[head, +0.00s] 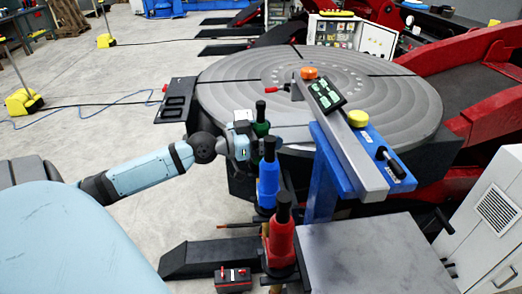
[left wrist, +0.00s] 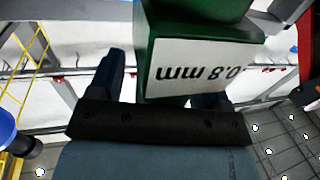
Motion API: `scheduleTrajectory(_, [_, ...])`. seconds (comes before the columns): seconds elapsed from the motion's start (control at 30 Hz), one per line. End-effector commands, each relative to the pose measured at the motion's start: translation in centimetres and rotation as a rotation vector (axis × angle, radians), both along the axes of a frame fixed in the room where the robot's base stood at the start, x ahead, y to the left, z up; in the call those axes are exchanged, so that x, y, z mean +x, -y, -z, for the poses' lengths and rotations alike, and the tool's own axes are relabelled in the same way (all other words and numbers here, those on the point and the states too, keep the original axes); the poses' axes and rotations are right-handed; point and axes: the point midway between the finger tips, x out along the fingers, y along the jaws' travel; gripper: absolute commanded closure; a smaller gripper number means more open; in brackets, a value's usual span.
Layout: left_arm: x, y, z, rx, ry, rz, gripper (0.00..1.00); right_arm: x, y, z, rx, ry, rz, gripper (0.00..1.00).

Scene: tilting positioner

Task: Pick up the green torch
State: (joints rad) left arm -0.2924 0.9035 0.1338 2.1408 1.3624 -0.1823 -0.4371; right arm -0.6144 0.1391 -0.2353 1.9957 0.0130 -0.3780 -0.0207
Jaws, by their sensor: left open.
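The green torch (head: 261,128), with a black top, is the farthest in a row of three torches in front of the round table. My left gripper (head: 243,142) is at its left side, partly hiding it. In the left wrist view the green torch (left wrist: 190,55) bears a white label reading "0.8 mm", upside down. It lies between the two dark fingers of my open left gripper (left wrist: 160,88); I cannot tell whether either finger touches it. My right gripper is not in view.
The blue torch (head: 268,183) and the red torch (head: 281,238) stand close by, nearer to me. A blue stand with a grey bar (head: 345,145) is to the right. The round table (head: 390,100) lies behind. A grey box top (head: 365,255) is at front right.

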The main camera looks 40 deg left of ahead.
Motion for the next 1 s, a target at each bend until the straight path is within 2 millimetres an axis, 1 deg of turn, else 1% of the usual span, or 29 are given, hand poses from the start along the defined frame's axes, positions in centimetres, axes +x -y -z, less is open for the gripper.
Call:
scheduleTrajectory(0.13, [0.0,0.0,0.0,0.0,0.0,0.0,0.29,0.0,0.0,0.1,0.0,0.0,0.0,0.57])
scheduleTrajectory(0.17, [0.0,0.0,0.0,0.0,0.0,0.0,0.36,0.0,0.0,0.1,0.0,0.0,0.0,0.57])
scheduleTrajectory(0.2, [0.0,0.0,0.0,0.0,0.0,0.0,0.45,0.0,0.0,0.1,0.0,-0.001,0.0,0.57])
scheduleTrajectory(0.27, [0.0,0.0,0.0,0.0,0.0,0.0,0.59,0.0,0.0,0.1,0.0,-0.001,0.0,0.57])
scheduleTrajectory(0.3, [0.0,0.0,0.0,0.0,0.0,0.0,0.68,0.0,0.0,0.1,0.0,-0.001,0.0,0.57])
scheduleTrajectory(0.37, [0.0,0.0,0.0,0.0,0.0,0.0,0.82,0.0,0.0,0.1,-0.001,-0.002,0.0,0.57])
scheduleTrajectory(0.77, [0.0,0.0,-0.6,0.001,0.006,0.0,0.82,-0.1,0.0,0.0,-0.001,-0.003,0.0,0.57])
scheduleTrajectory(0.87, [0.0,0.0,-1.3,0.001,0.008,0.0,0.82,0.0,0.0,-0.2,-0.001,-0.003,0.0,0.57])
scheduleTrajectory(1.0, [0.0,0.0,-3.0,0.0,0.01,0.001,0.82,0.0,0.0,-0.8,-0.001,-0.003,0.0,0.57])
